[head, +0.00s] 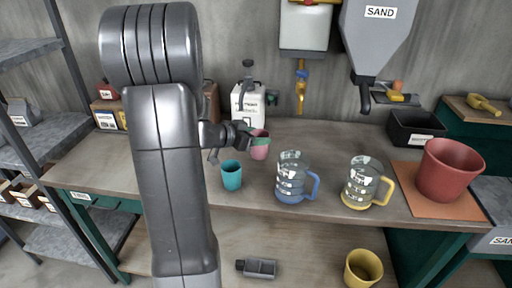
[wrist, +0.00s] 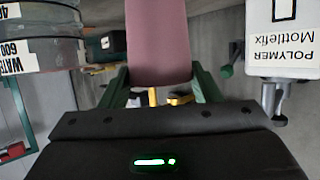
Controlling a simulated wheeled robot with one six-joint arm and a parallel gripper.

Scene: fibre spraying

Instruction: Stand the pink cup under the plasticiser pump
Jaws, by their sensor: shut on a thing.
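The white pump bottle (head: 249,108) stands behind and left of the cup in the head view. I can read no plasticiser label.
A teal cup (head: 231,176) stands close in front of my gripper. A blue-handled jug (head: 291,180) and a yellow-handled jug (head: 362,186) are to the right. A red bucket (head: 449,170), a black bin (head: 413,129) and the sand hopper (head: 383,40) are farther right.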

